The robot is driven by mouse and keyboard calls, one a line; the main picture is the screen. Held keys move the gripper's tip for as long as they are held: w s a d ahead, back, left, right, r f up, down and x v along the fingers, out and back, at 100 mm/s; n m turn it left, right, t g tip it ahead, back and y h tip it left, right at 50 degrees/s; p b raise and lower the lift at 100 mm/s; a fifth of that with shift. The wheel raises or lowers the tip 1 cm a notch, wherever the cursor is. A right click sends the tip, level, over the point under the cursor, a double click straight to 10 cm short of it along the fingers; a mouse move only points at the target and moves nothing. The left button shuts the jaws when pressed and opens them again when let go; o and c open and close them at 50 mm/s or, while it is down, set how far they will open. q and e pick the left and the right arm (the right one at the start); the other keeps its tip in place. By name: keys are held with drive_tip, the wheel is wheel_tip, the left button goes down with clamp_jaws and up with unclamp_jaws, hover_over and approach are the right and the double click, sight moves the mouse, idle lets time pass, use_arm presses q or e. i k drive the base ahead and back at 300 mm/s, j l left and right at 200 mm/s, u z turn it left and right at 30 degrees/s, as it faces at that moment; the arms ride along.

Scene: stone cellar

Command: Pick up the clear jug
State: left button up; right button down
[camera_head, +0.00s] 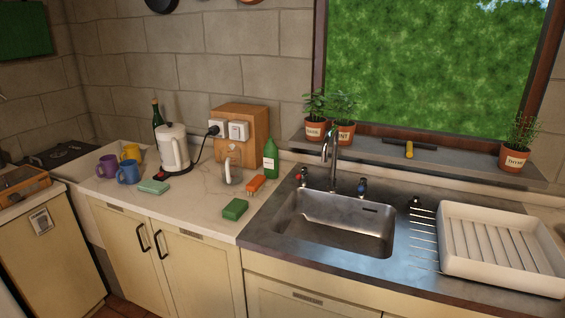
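The clear jug (233,172) stands upright on the pale countertop (202,205), in front of the wooden box. It is small and see-through, with a pale handle, and its edges are hard to make out. An orange sponge or brush and a green bottle are close to its right. Neither my left nor my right gripper shows in the head view.
A white kettle (173,150) stands left of the jug, with several mugs (128,171) farther left. A green bottle (270,158), orange brush (256,184) and green sponge (235,209) are nearby. The sink (335,222) and white dish rack (500,247) lie to the right.

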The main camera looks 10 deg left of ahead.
sight(231, 165)
drive_tip(key=j+z, duration=0.4)
drive_tip(key=j, duration=0.35)
drive_tip(key=k+j+z, duration=0.15)
drive_tip(key=j+z, duration=0.2)
drive_tip(key=j, duration=0.35)
